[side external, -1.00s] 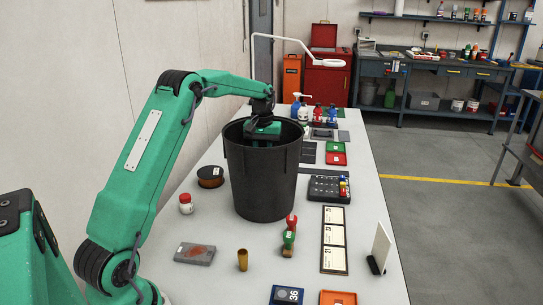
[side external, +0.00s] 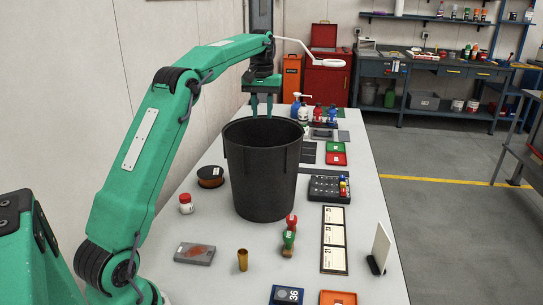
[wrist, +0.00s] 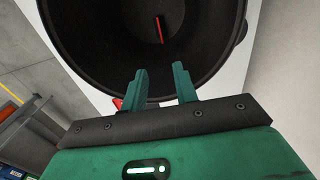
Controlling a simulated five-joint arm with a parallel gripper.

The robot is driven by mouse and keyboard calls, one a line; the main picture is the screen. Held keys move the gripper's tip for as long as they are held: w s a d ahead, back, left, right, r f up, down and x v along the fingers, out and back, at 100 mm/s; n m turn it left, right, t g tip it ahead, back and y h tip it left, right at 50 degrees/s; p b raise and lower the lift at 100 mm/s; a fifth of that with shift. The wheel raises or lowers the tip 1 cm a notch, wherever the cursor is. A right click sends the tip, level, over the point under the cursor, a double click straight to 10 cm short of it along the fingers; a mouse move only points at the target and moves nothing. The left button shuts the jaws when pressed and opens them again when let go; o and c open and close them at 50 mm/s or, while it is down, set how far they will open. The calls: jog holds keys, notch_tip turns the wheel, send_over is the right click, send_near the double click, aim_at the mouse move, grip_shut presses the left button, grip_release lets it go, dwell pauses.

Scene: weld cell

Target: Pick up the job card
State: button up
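My gripper (side external: 262,105) is above the mouth of the black bin (side external: 262,180), pointing down. In the wrist view its two green fingers (wrist: 160,72) are apart with nothing between them. The bin (wrist: 90,35) fills the upper part of that view, and a slim red item (wrist: 159,30) lies inside it. A plain white card (side external: 381,246) stands upright in a dark holder at the right edge of the table, well away from my gripper. A dark frame (side external: 321,244) holds several pale cards flat. I cannot tell for sure which of these is the job card.
Around the bin on the white table (side external: 215,270) are a dark spool (side external: 210,177), a red-and-white jar (side external: 186,203), a grey plate (side external: 194,254), a brass cylinder (side external: 242,260), red and green stamps (side external: 289,236) and a black tray (side external: 322,189). Bottles (side external: 318,115) stand behind.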

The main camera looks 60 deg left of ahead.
notch_tip(320, 180, up, 3)
jog(key=m, duration=3.3)
send_over(380, 250)
notch_tip(380, 250, down, 21)
jog(key=shift+w+a+f, duration=0.15)
jog(key=shift+a+f, duration=0.2)
jog(key=shift+f, duration=0.25)
